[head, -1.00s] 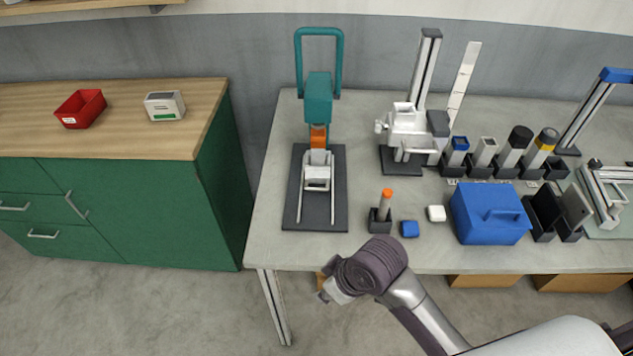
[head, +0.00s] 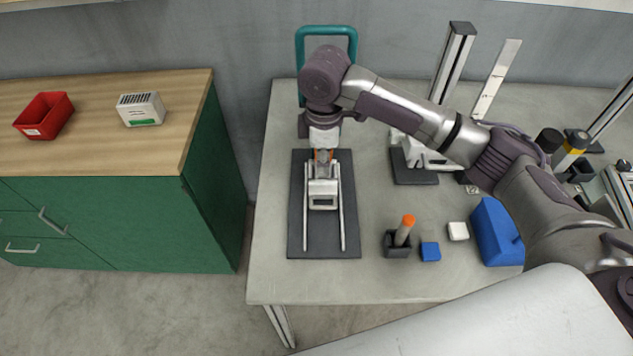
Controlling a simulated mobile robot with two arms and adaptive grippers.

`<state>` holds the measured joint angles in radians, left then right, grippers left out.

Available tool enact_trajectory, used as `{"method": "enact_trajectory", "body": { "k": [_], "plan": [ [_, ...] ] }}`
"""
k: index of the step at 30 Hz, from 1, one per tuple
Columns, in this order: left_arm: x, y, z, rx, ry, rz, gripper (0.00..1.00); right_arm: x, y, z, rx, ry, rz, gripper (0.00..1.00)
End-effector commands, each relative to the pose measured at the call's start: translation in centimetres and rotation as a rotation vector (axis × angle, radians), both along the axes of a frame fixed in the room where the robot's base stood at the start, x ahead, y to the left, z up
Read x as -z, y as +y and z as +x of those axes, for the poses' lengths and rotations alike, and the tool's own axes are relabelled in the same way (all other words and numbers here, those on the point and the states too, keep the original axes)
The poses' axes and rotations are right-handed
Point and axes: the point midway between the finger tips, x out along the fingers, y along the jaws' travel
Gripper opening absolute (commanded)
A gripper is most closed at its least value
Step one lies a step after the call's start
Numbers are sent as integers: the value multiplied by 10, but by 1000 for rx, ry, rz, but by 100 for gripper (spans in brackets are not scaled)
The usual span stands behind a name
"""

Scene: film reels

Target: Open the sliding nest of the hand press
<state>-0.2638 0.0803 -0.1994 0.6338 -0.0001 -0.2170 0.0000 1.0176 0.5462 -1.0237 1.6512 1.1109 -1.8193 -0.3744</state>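The hand press has a dark base plate (head: 297,225), a teal loop handle (head: 326,31) and two pale rails running toward the front. Its white sliding nest (head: 323,190) sits between the rails, near the middle of the base. My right gripper (head: 323,156) points down over the press, just behind the nest. My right wrist and arm hide most of the teal press body. The fingertips are small and dark against the press, so their opening and any contact are unclear. My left gripper is not in view.
A dark holder (head: 398,246) with an orange-tipped tool, a blue block (head: 430,251) and a white block (head: 458,231) stand right of the press. A blue box (head: 494,232) is partly behind my arm. The bench strip left of the press is clear.

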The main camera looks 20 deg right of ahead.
Motion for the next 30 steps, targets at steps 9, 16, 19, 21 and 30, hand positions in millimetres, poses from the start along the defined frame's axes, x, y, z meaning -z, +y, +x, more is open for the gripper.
{"method": "enact_trajectory", "body": {
  "k": [9,16,19,21,30],
  "plan": [
    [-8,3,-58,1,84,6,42,48,0,-2,2,6,-2,21],
    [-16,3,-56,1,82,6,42,96,0,-2,2,3,-1,21],
    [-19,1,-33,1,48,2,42,113,0,-3,-1,1,-1,21],
    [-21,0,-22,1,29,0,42,122,0,-2,1,1,-1,21],
    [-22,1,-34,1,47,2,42,136,0,-2,-1,-1,1,21]
  ]
}}
